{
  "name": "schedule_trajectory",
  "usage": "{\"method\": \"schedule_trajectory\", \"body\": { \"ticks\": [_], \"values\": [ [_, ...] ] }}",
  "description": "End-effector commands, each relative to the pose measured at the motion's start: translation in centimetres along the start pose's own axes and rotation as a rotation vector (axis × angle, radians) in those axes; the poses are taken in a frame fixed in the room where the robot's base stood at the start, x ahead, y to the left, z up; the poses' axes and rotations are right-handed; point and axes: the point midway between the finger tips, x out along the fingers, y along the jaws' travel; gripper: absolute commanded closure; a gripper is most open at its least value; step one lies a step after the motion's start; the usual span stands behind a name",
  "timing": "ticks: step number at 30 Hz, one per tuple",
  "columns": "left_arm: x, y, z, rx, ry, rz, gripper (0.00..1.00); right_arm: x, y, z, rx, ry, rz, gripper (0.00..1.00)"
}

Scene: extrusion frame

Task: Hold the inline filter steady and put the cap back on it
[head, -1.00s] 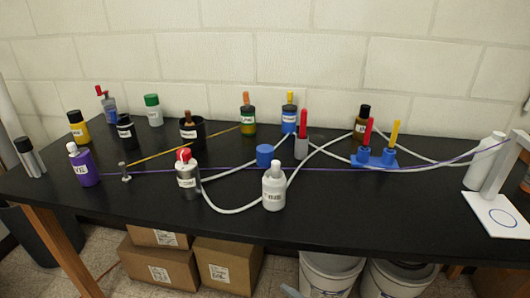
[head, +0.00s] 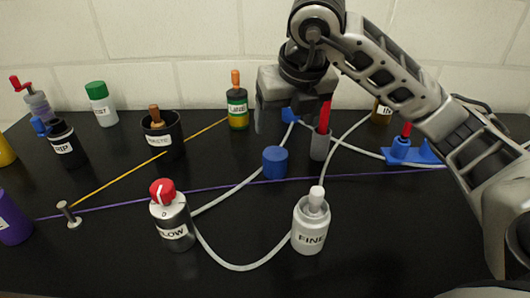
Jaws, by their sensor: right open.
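The inline filter is most likely the pale grey bottle marked FINE (head: 310,228), upright on the black table with a narrow white stub on top. A hose runs to its left side. A short blue cylinder (head: 275,162), which looks like the loose cap, stands on the table behind and left of it. My right gripper (head: 291,118) is open and points down, above and beyond the blue cylinder. It looks empty and apart from both. Its far finger is partly hard to make out. My left gripper is not in view.
The FLOW bottle (head: 173,222) with a red knob stands left of the filter. A grey holder with a red handle (head: 320,145) stands close by the gripper. White hoses, a purple cord (head: 120,207) and a yellow cord (head: 115,180) cross the table.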

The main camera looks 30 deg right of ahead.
Motion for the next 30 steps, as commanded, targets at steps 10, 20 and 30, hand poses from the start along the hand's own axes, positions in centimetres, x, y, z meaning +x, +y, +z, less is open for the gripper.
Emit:
{"method": "schedule_trajectory", "body": {
  "ticks": [10,20,30],
  "values": [
    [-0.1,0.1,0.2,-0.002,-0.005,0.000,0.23,0.1,-0.1,0.1,0.003,-0.001,-0.008,0.25],
    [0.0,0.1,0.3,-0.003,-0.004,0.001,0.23,6.2,-0.2,-0.1,0.002,0.006,-0.008,0.25],
    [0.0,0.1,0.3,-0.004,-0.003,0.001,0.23,10.6,-0.2,0.0,0.002,0.000,-0.006,0.25]
  ]
}}
